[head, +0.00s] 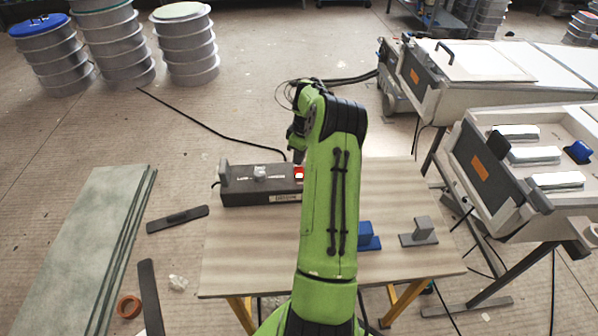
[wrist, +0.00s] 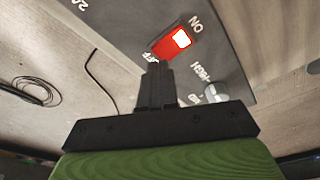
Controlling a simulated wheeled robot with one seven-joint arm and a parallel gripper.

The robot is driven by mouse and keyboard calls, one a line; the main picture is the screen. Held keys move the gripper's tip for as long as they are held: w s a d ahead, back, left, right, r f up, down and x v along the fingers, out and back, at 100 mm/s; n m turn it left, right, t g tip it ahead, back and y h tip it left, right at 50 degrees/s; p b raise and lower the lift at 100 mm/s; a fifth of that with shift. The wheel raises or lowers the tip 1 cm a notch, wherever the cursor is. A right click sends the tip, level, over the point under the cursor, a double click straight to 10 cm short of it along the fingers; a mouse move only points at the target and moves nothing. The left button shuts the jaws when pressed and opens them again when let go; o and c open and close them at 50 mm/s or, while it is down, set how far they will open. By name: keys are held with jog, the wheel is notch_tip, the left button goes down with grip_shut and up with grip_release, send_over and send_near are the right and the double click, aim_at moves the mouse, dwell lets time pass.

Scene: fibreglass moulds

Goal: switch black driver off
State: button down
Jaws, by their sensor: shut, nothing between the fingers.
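The black driver (head: 240,195) is a long dark box lying on the wooden table, left of my arm in the head view. Its red rocker switch (head: 299,173) sits at the box's right part and has a bright white patch. In the wrist view the red switch (wrist: 172,42) lies between the ON lettering and a partly hidden OFF label. My gripper (wrist: 157,68) is shut and empty, with its fingertips by the OFF end of the switch. I cannot tell whether they touch it. In the head view my arm hides most of the gripper and the box's right end.
A silver knob (wrist: 215,92) is on the driver's panel beside the switch. Green boards (head: 85,235) lie on the floor at left; mould benches (head: 470,150) stand at right.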

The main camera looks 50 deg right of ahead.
jog(key=shift+f+b, duration=0.55)
jog(key=shift+f, duration=0.3)
dwell(0.6)
notch_tip(320, 180, up, 7)
jog(key=p, duration=0.5)
jog(key=shift+p, duration=0.3)
dwell(0.3)
